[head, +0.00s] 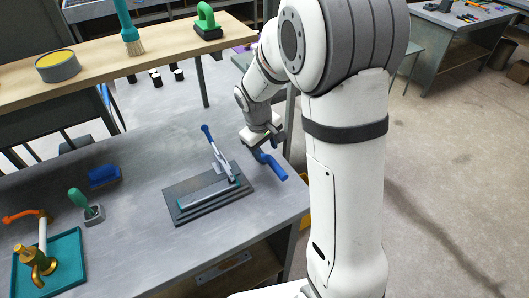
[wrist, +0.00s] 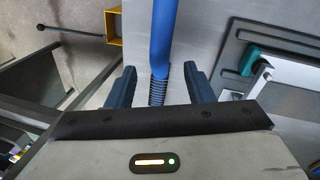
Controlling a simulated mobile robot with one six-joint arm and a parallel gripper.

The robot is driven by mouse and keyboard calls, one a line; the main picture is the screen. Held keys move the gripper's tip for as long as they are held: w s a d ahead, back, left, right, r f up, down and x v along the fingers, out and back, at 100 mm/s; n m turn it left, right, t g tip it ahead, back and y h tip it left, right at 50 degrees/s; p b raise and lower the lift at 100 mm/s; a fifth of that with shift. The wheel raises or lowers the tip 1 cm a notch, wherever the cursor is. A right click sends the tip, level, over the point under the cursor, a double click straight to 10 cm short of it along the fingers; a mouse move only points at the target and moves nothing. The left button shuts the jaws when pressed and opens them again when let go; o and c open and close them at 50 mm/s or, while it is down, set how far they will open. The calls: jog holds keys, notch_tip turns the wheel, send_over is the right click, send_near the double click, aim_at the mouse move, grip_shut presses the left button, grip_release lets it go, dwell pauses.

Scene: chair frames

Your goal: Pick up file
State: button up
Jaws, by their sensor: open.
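A tool with a long blue handle (head: 275,169), which seems to be the file, lies near the right edge of the grey workbench (head: 140,165). In the wrist view its blue handle (wrist: 162,40) runs down from the top edge to a dark ridged part. My gripper (head: 262,150) is low over the tool. In the wrist view my gripper (wrist: 157,88) is open, with one blue finger on each side of the ridged part and a gap on both sides. The tool's far end is hidden behind the gripper body.
A lever device (head: 222,160) on a stepped grey plate (head: 180,212) stands left of the gripper. Farther left are a blue brush (head: 104,176), a green-handled tool (head: 80,200) and a teal tray (head: 70,262). A wooden shelf (head: 165,45) runs behind.

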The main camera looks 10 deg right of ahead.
aim_at(268, 156)
jog(key=x, duration=0.5)
jog(key=shift+s+p, duration=0.1)
jog(key=shift+p, duration=0.2)
jog(key=shift+c, duration=0.4)
grip_shut()
